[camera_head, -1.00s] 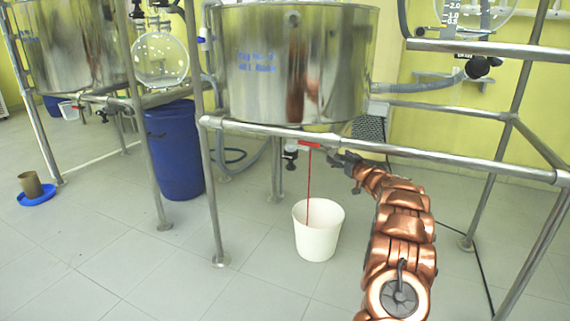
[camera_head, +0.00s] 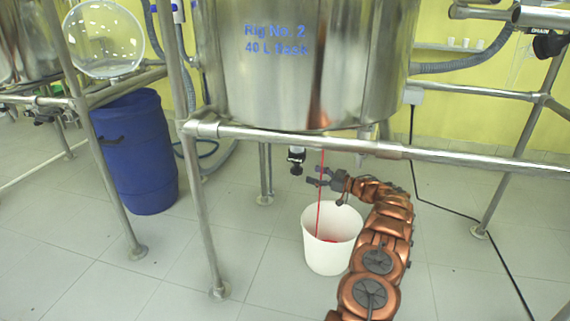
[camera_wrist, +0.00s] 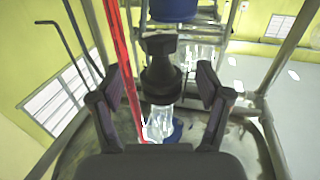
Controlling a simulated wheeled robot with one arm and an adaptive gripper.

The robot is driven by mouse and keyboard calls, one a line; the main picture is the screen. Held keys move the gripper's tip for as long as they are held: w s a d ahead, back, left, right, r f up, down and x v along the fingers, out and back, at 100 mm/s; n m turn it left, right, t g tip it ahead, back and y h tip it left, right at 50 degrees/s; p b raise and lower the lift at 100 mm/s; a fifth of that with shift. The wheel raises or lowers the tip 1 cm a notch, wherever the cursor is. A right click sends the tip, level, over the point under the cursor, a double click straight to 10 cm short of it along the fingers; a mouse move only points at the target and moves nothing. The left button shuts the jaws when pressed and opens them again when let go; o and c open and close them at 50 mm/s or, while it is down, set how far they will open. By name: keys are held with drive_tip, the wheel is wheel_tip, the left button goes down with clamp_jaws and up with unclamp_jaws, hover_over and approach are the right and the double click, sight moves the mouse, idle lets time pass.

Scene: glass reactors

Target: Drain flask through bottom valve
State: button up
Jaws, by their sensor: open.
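A steel vessel (camera_head: 310,60) marked Rig No. 2 hangs in a pipe frame. Under it is a small bottom valve with a dark knob (camera_head: 296,168). In the wrist view a black valve part (camera_wrist: 160,75) appears between my spread fingers, apart from both. A thin red stream (camera_head: 320,195) falls from under the vessel into a white bucket (camera_head: 330,258), with red liquid visible inside. In the wrist view the red stream (camera_wrist: 122,60) runs close to my left finger; I cannot tell whether it touches. My gripper (camera_head: 312,176) is open and empty, just right of and below the knob.
The frame's front rail (camera_head: 480,160) crosses above my arm, with legs at both sides. A blue drum (camera_head: 137,160) and a glass flask (camera_head: 104,42) are at left. A black cable (camera_head: 450,210) lies on the floor at right. Floor left of the bucket is clear.

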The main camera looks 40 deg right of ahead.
sight(297, 169)
drive_tip(key=b+x, duration=0.2)
drive_tip(key=x, duration=0.4)
drive_tip(key=shift+w+a+f+b, duration=0.1)
drive_tip(key=shift+w+f+b, duration=0.05)
drive_tip(key=shift+w+b, duration=0.15)
drive_tip(key=shift+w+a, duration=0.2)
drive_tip(key=shift+w, duration=0.4)
drive_tip(key=c, duration=1.2)
